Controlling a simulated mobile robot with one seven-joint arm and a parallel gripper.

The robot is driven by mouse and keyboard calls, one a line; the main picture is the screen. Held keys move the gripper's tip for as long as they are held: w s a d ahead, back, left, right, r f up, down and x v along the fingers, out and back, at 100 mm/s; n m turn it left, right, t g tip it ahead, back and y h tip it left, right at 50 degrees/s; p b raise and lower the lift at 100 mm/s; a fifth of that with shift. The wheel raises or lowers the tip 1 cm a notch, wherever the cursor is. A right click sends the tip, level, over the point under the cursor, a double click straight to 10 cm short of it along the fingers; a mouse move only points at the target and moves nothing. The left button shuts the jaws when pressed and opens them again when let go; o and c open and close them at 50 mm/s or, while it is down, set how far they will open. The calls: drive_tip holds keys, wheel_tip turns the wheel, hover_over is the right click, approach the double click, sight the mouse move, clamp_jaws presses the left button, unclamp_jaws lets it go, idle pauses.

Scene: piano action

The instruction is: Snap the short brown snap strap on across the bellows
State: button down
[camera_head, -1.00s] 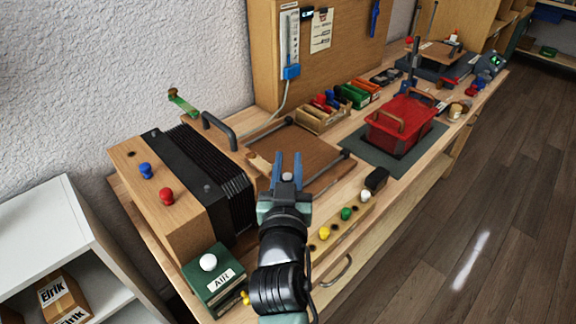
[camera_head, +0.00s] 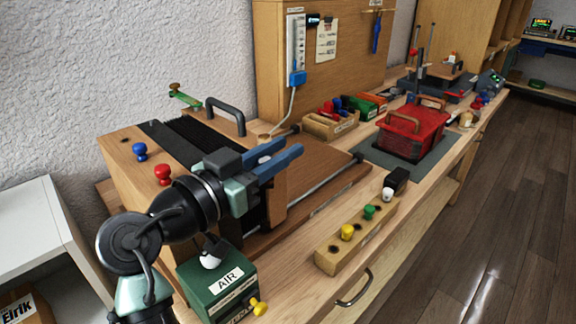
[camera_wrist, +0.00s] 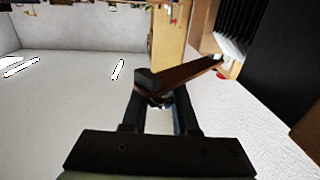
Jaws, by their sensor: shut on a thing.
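My gripper (camera_head: 276,160) is over the right side of the bellows (camera_head: 185,128), its blue fingers pointing right. In the wrist view, my gripper (camera_wrist: 158,103) is shut on a brown strap (camera_wrist: 187,78) with a black block at its near end. The strap slants up and right from the fingers, apart from the black pleats of the bellows (camera_wrist: 238,28) as far as I can see. My arm hides the front of the bellows there.
A green AIR box (camera_head: 218,282) stands close in front of the bellows. A grey handle (camera_head: 226,113) rises behind my gripper. Red (camera_head: 163,174) and blue (camera_head: 140,150) knobs top the wooden block. A knob rail (camera_head: 340,246) and red basket (camera_head: 412,128) are to the right.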

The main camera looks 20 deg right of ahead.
drive_tip(key=shift+a+m+g+h+b, duration=0.35)
drive_tip(key=shift+m+g, duration=0.15)
drive_tip(key=shift+g, duration=0.2)
drive_tip(key=c, duration=0.7)
unclamp_jaws()
drive_tip(key=shift+a, duration=0.1)
drive_tip(key=v, duration=1.2)
drive_tip(key=shift+a, duration=0.4)
